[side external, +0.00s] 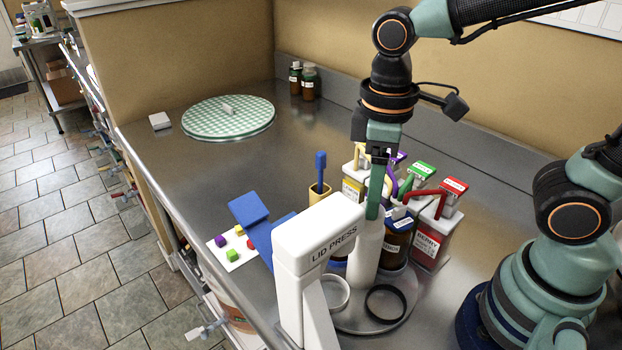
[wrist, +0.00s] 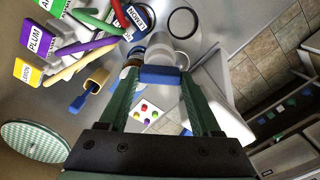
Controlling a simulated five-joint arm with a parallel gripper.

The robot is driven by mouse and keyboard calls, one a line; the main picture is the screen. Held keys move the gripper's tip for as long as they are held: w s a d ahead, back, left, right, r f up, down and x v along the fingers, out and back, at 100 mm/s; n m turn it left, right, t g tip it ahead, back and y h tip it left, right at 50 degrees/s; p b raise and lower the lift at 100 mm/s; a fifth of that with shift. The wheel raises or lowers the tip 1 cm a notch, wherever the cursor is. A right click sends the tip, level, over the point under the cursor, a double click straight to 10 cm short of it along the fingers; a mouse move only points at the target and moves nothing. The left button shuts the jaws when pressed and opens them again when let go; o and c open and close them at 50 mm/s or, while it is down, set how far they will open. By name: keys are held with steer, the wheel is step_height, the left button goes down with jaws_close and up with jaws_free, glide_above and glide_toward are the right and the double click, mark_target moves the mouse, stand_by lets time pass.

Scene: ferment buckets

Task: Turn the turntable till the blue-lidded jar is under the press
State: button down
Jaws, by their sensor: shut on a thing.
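The grey turntable disc (side external: 352,322) carries a black ring (side external: 386,304) and a pale ring (side external: 336,291). My gripper (side external: 374,212) is shut at the top of a white post (side external: 366,250) on the disc. In the wrist view a blue piece (wrist: 160,75) lies between my fingertips, with the post (wrist: 165,45) beyond it. The white lid press (side external: 320,232) stands just left of the post. An amber jar (side external: 397,242) stands behind the post. A small blue patch (side external: 338,266) shows below the press arm; I cannot tell whether it is the jar's blue lid.
Labelled containers with coloured handles (side external: 430,235) crowd the right side. A green checked disc (side external: 228,118) lies farther back. The counter between is clear.

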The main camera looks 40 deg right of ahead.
steer(key=shift+m, duration=1.9)
steer(key=shift+r+m, duration=0.1)
steer(key=shift+m, duration=6)
steer(key=shift+c, duration=0.4)
jaws_free()
